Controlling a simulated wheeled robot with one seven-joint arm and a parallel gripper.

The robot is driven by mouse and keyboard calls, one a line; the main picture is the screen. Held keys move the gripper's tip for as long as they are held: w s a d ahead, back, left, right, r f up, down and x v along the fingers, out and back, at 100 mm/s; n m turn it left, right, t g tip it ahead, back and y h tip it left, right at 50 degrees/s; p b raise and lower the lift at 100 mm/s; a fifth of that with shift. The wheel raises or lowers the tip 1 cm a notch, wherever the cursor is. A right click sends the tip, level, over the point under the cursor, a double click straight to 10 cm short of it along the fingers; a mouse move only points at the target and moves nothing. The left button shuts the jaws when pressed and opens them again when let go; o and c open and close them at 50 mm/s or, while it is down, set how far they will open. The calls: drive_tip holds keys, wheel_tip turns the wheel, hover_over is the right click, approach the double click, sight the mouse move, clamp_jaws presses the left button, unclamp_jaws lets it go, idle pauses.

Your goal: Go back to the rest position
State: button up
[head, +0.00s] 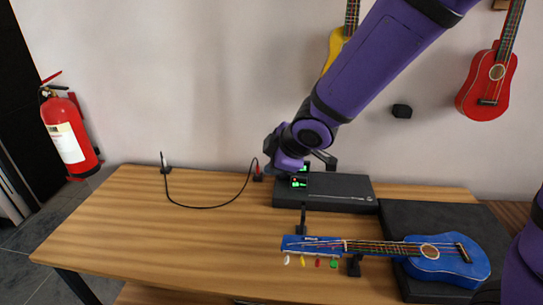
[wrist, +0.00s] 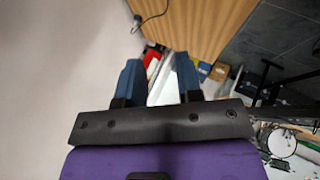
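My gripper (wrist: 158,62) shows in the wrist view with its two blue fingers well apart and nothing held between them. In the head view my purple arm reaches down from the upper right, and its wrist end hangs in front of the wall, over the back of the table (head: 130,225). The fingers are hard to make out there. A blue ukulele (head: 436,262) lies face up at the front right, its neck pointing left. A small device with green digits (head: 298,183) shows just below my wrist.
A flat black box (head: 345,190) stands at the table's back, and a black case (head: 420,215) lies under the ukulele's body. A black cable (head: 205,207) curves across the back left. A red ukulele (head: 489,82) and a yellow one (head: 334,46) hang on the wall. The table's left front is clear.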

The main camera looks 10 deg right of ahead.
drive_tip(key=s+d+r+m+h, duration=0.2)
drive_tip(key=s+d+r+m, duration=0.4)
drive_tip(key=d, duration=0.4)
drive_tip(key=s+d+r+m+h, duration=0.2)
drive_tip(key=s+d+r+m, duration=0.4)
drive_tip(key=s+d+r, duration=0.1)
drive_tip(key=d+r, duration=0.1)
drive_tip(key=d, duration=0.1)
drive_tip(key=shift+d+m+h, duration=0.3)
drive_tip(key=shift+d, duration=0.05)
drive_tip(key=s+m, duration=0.1)
drive_tip(key=s, duration=0.2)
drive_tip(key=s+d+r+m+g, duration=0.1)
drive_tip(key=s, duration=0.2)
drive_tip(key=s+d+r+m, duration=0.1)
drive_tip(key=s+m, duration=0.1)
drive_tip(key=s, duration=0.1)
drive_tip(key=shift+s, duration=0.15)
drive_tip(key=shift+c, duration=0.7)
drive_tip(key=shift+s+g, duration=0.15)
drive_tip(key=shift+g, duration=0.15)
drive_tip(key=shift+c, duration=0.7)
